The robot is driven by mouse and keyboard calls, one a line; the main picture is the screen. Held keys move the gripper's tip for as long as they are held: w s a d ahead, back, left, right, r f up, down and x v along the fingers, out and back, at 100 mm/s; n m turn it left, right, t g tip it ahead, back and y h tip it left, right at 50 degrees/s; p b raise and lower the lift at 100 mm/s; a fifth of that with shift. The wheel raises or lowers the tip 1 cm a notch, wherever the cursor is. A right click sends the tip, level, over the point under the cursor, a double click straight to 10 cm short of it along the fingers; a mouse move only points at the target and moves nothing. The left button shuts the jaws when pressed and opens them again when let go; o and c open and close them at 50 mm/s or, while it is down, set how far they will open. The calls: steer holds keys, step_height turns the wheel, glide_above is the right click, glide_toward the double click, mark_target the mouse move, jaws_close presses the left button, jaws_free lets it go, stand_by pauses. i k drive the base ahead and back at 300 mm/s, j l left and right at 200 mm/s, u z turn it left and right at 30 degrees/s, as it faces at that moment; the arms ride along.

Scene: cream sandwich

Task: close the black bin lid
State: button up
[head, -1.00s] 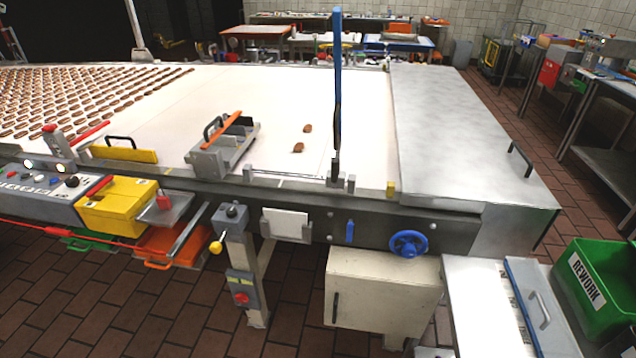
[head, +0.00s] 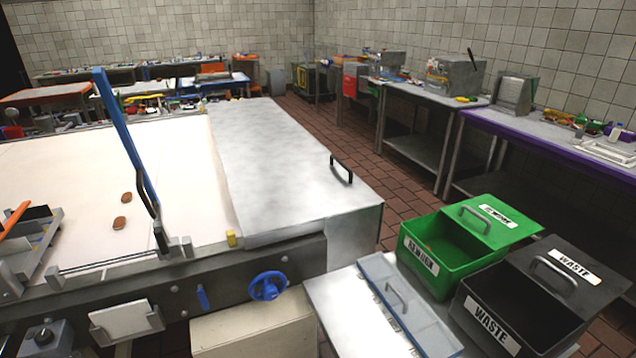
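The black bin (head: 492,323) with a WASTE label on its front stands at the lower right in the head view. Its black lid (head: 600,284) has its own WASTE label and a grey handle (head: 553,272). The lid sits toward the far side of the bin, and the front part of the bin is open, with a dark interior showing. I cannot tell whether the lid is hinged or slid back. My gripper is not in view.
A green bin (head: 421,258) with its lid set back stands left of the black bin. A metal tray with a handle (head: 397,298) lies left of both. The conveyor's metal cover (head: 290,170) is further left. Brick floor (head: 410,190) shows behind the bins.

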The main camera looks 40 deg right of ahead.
mark_target(583, 285)
steer(key=k+l+z, duration=0.25)
steer(key=k+l, duration=0.15)
steer(key=l+z, duration=0.1)
steer(key=z, duration=1.25)
